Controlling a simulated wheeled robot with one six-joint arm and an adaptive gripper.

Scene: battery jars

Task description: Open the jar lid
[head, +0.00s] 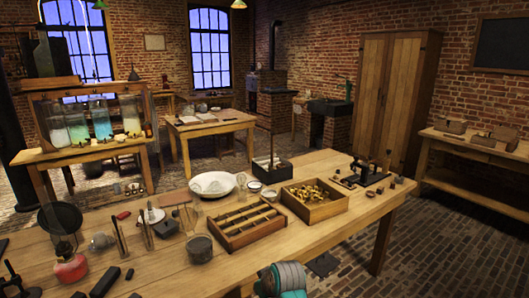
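Several tall glass battery jars stand in a row on a wooden stand at the left, across a gap from the near bench.
The near bench (330,232) holds a divided wooden tray (237,245), a box of brass pieces (315,209), a white bowl (212,185) and a red burner (70,268). Another table (212,126) stands behind. Brick floor (440,240) is open at the right.

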